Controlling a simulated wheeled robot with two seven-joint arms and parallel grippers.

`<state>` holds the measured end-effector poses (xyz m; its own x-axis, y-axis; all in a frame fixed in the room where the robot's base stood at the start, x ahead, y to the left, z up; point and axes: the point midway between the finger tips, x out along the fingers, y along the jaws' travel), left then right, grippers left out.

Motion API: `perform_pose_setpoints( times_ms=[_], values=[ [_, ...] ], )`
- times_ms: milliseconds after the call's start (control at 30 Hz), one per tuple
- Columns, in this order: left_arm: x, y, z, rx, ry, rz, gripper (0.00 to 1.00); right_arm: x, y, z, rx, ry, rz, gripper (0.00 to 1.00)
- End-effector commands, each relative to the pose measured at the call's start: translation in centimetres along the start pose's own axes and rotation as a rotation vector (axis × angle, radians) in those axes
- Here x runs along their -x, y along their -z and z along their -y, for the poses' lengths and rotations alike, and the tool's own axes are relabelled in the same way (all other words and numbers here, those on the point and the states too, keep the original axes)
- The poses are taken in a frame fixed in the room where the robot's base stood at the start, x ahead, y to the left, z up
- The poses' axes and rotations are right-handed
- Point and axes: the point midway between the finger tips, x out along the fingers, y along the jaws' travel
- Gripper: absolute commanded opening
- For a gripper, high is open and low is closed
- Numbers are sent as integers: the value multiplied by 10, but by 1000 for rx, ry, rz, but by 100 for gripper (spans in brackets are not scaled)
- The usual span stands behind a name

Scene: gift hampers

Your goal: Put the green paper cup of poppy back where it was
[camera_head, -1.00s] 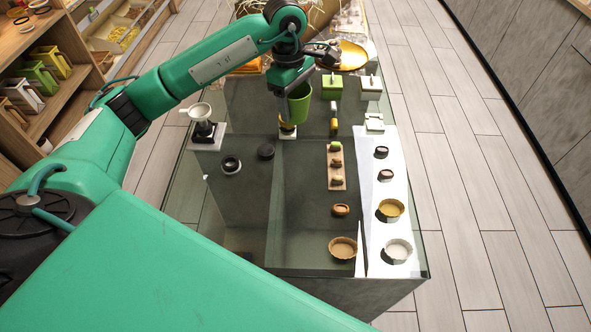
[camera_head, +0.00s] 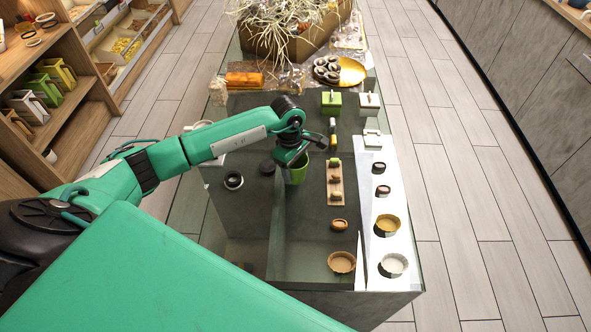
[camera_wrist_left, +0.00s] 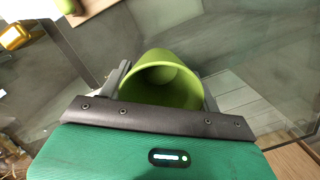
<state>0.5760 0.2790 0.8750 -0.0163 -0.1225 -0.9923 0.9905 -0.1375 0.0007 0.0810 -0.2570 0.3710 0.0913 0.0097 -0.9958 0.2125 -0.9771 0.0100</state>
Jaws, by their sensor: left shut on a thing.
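The green paper cup (camera_head: 297,174) is in my left gripper (camera_head: 296,161), over the dark middle part of the glass-sided table (camera_head: 308,220). In the left wrist view the cup (camera_wrist_left: 165,82) shows its open mouth and empty inside, with my left gripper's fingers (camera_wrist_left: 163,90) on either side of it. The gripper is shut on the cup. I cannot tell how far the cup's base is above the surface. My right gripper is not in view.
A wooden board (camera_head: 335,188) with small items lies just right of the cup. Black rings (camera_head: 233,180) and a dark disc (camera_head: 267,168) lie to its left. Tart shells (camera_head: 342,262) stand nearer on the right. A green box (camera_head: 331,103) and gold plate (camera_head: 345,71) are farther back.

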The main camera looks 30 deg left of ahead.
Motion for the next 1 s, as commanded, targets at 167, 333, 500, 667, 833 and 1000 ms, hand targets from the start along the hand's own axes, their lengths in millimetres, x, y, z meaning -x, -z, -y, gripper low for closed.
perform_pose_setpoints(
  times_ms=[167, 333, 500, 667, 833, 1000],
  values=[
    [-21, 2, 0, 1, 1, 1, 36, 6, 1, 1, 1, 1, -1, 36],
    [-22, 2, 0, -1, 0, 0, 36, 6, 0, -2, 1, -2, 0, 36],
    [-26, 3, 0, -1, 0, 0, 36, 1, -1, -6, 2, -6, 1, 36],
    [-25, 3, 0, -1, 0, 1, 85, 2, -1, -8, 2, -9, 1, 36],
    [-25, 3, 0, -1, 0, 1, 85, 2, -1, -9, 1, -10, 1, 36],
    [-22, 2, 0, -1, 0, 1, 85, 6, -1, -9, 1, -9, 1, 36]
  ],
)
